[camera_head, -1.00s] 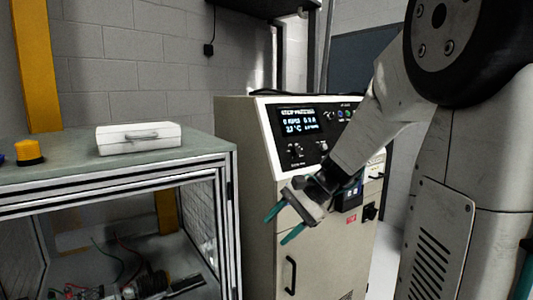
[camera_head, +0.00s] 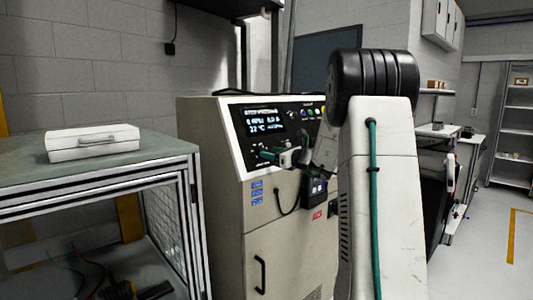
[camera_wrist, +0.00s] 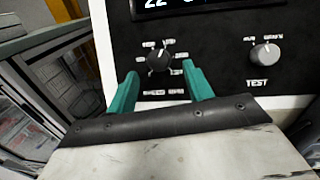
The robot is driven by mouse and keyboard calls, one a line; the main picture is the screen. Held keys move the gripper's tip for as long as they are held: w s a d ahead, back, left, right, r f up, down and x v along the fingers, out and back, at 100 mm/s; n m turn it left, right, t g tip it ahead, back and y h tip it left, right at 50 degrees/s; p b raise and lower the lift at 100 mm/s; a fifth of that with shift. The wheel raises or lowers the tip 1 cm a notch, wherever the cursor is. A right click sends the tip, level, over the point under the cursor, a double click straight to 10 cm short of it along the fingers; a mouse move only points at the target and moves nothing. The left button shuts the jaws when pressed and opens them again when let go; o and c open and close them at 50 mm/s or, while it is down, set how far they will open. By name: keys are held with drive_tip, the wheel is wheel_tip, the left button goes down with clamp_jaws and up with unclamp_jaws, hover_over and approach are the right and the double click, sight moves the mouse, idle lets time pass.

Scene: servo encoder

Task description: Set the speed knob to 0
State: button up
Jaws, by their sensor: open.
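The control cabinet (camera_head: 275,215) stands in the middle of the head view, with a black sloped panel and a lit display (camera_head: 265,121). In the wrist view a black knob (camera_wrist: 160,57) with a white pointer mark sits below the display, ringed by small labels too blurred to read. A grey knob (camera_wrist: 265,54) marked TEST is to its right. My gripper (camera_wrist: 160,85) is open, its two teal fingers apart on either side below the black knob. In the head view my gripper (camera_head: 268,155) is at the panel and covers part of the knob area. I cannot tell whether a finger touches the knob.
A workbench (camera_head: 160,151) with a white case (camera_head: 92,143) stands to the left. Coloured buttons (camera_head: 311,112) are on the panel's right side. A black box (camera_head: 314,189) with a cable is on the cabinet front. Open floor (camera_head: 480,245) lies at the right.

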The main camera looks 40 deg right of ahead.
drive_tip(key=shift+w+a, duration=0.2)
drive_tip(key=shift+w, duration=1.4)
drive_tip(key=c, duration=1)
drive_tip(key=shift+o, duration=0.2)
drive_tip(key=shift+n, duration=0.3)
